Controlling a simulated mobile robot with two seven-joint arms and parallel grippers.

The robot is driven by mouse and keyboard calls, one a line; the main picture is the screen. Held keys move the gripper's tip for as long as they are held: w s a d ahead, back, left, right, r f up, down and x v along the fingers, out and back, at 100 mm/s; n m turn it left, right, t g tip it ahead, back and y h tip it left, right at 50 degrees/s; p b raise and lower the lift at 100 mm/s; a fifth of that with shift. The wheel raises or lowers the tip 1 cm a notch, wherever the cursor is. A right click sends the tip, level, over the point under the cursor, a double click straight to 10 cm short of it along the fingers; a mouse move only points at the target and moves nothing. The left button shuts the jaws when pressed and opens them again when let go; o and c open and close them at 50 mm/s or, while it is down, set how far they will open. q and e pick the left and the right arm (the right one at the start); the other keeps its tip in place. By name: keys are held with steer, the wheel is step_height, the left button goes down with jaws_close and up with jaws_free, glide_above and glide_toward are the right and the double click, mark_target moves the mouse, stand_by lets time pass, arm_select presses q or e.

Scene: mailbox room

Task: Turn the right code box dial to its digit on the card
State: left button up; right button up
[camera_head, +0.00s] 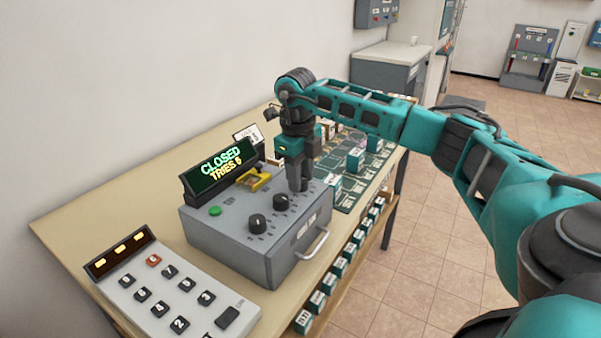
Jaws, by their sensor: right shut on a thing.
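The grey code box (228,240) stands on the table, with a display (220,172) at its back reading "CLOSED TRIES 6". Two black dials show on its top, a front-left dial (257,223) and a middle dial (281,202). My right gripper (301,186) points down and is shut at the right dial's place; its fingers hide that dial and its pointer. A white card (248,136) stands behind the box, partly hidden, its digits too small to read surely. My left gripper is out of view.
A yellow part (255,181) and a green button (214,210) are on the box top, and a handle (313,245) is on its front. A keypad (172,290) stands at the near left. Small teal-and-white boxes (356,158) stand beyond my gripper.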

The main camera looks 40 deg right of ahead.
steer(key=o, duration=1)
steer(key=shift+o, duration=0.2)
steer(key=shift+r, duration=0.2)
step_height(320, 180, up, 13)
steer(key=shift+a+f+p, duration=0.2)
steer(key=shift+a+p, duration=0.1)
steer(key=shift+a, duration=0.15)
steer(key=shift+s+f, duration=0.1)
steer(key=shift+s, duration=0.05)
